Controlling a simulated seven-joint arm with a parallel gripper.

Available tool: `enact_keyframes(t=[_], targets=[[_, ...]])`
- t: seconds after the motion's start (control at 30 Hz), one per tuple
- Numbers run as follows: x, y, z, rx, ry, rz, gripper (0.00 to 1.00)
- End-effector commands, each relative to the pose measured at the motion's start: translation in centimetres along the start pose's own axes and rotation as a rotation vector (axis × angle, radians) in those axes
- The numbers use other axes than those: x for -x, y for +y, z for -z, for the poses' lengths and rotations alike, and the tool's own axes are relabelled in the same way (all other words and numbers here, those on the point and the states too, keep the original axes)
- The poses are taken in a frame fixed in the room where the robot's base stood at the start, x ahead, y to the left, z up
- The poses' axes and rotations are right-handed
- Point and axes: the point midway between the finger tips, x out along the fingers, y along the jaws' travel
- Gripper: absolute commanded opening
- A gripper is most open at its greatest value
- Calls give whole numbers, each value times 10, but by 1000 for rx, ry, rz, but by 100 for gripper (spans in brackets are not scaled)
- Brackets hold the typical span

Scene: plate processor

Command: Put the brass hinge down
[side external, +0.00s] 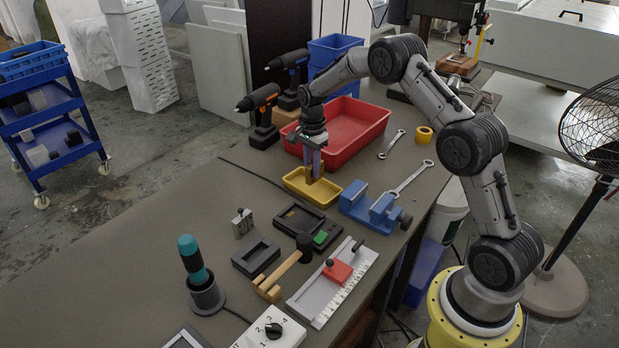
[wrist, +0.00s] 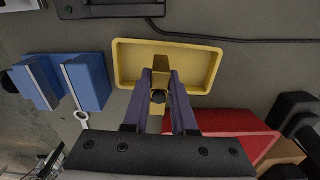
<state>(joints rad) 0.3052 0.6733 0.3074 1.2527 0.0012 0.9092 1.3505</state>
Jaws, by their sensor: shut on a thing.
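My gripper (side external: 311,172) points down over the small yellow tray (side external: 290,180). It is shut on the brass hinge (wrist: 160,72), which shows as a brass-coloured piece between the fingertips in the wrist view. The wrist view also shows my gripper (wrist: 160,82) above the yellow tray (wrist: 205,70). The tray's visible floor looks empty around the fingers. In the side view the fingers largely hide the hinge. I cannot tell whether the hinge touches the tray floor.
A red bin (side external: 355,125) stands just behind the tray, and a blue vise (side external: 368,207) to its right. A black fixture with a green piece (side external: 320,238) lies in front. Cordless drills (side external: 262,115) stand behind left. The table's left part is clear.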

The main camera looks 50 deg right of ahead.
Motion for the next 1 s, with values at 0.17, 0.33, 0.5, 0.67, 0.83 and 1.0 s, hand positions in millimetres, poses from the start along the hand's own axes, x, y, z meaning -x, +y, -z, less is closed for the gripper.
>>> enact_keyframes(t=[0.17, 0.33, 0.5, 0.67, 0.83, 1.0], targets=[[-7, -8, 2, 0, 1, 4, 0], [-23, -12, 3, 0, 0, 0, 0], [-43, -12, 3, 0, 0, 1, 0], [-43, -12, 3, 0, 1, 3, 0], [-46, -12, 3, 0, 1, 2, 0], [-47, -12, 3, 0, 0, 1, 46]])
